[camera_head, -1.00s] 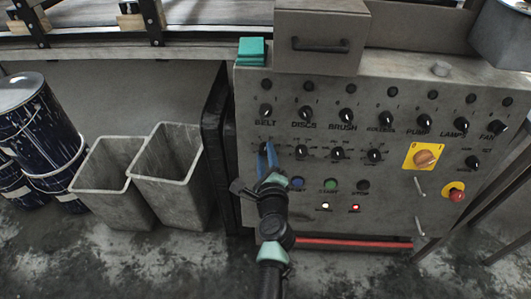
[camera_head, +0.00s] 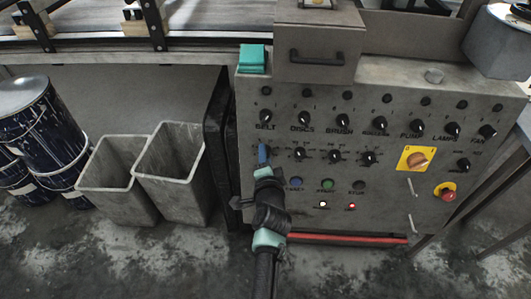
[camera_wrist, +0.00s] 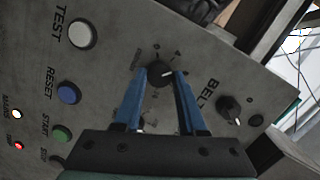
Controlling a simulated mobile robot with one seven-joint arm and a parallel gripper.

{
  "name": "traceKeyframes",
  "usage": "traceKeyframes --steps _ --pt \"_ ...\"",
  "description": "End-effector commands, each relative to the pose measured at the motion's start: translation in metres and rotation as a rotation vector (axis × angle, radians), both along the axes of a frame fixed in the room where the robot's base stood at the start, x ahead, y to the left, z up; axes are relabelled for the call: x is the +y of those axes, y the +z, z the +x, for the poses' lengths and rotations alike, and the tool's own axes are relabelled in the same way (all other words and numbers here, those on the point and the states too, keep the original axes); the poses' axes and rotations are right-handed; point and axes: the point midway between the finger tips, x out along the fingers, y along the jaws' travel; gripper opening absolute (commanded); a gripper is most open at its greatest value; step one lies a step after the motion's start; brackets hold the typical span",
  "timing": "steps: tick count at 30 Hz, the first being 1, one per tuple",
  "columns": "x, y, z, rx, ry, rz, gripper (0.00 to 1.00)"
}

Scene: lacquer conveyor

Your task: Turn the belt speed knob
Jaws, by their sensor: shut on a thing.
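The control panel (camera_head: 390,200) is a worn grey box with rows of black knobs. In the wrist view, a black knob (camera_wrist: 159,73) with a white pointer mark, in the row below the BELT selector, sits between the blue fingertips of my gripper (camera_wrist: 160,76). The jaws are shut on it from both sides. In the head view my gripper (camera_head: 263,153) is at the panel's left side, below the BELT label, and hides that knob. The BELT selector knob (camera_wrist: 229,106) is beside the right finger in the wrist view, apart from it.
Reset (camera_wrist: 69,93), start (camera_wrist: 61,133) and white test (camera_wrist: 82,34) buttons are close by the fingers. A yellow-plated rotary switch (camera_head: 417,158) and red stop button (camera_head: 447,195) are at right. Grey bins (camera_head: 171,178) and paint drums (camera_head: 45,130) stand left.

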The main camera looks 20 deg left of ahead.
Motion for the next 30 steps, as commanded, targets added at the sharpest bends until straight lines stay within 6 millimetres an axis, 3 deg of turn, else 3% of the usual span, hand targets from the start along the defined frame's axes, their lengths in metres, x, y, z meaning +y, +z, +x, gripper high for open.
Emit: traceKeyframes --steps 15,30 --pt "0.0017 0.0012 -0.0012 -0.103 0.072 -0.370 0.00" --pt "0.0014 -0.0004 -0.0009 -0.131 0.088 -0.468 0.00"
